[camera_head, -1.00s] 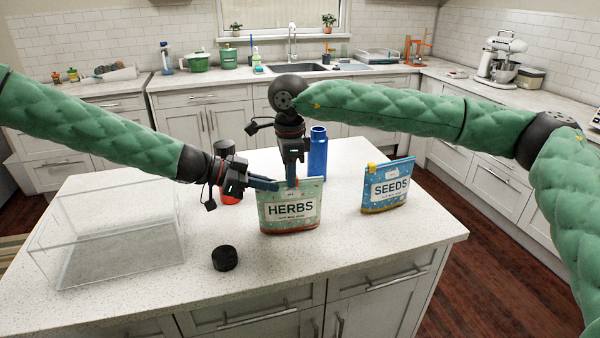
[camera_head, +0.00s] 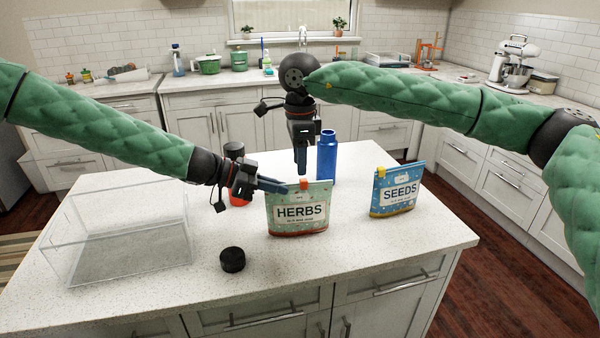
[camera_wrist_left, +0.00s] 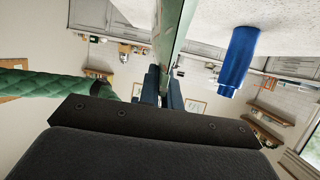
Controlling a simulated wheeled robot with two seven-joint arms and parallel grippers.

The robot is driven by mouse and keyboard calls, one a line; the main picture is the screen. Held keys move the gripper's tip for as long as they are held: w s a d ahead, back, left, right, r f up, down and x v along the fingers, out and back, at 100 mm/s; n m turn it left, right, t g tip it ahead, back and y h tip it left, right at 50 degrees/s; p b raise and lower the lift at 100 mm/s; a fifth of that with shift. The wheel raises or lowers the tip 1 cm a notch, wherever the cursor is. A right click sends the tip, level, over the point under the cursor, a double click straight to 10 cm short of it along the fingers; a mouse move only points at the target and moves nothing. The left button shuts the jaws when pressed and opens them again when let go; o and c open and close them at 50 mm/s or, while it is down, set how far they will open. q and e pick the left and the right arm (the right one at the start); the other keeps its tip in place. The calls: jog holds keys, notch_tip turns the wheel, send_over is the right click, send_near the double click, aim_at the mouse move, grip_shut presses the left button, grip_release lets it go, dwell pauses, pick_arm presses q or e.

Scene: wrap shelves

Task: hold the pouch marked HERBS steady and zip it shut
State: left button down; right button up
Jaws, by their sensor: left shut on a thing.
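The green HERBS pouch (camera_head: 299,211) stands upright on the island counter. In the left wrist view its thin edge (camera_wrist_left: 174,35) runs up from between my fingers. My left gripper (camera_head: 283,186) is shut on the pouch at its upper left corner. An orange zip slider (camera_head: 303,183) sits near the middle of the pouch's top edge. My right gripper (camera_head: 302,172) points down just above the slider. Its fingers overlap in this view, so its opening and any contact with the slider cannot be told.
A blue SEEDS pouch (camera_head: 397,190) stands to the right. A blue bottle (camera_head: 327,157) is behind the HERBS pouch. A black lid (camera_head: 232,260) lies in front, and a clear box (camera_head: 120,250) stands at left. A red bottle (camera_head: 238,198) is partly hidden by my left gripper.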

aim_at(300, 179)
notch_tip(300, 179, up, 7)
dwell(0.3)
jog(key=shift+c, duration=0.4)
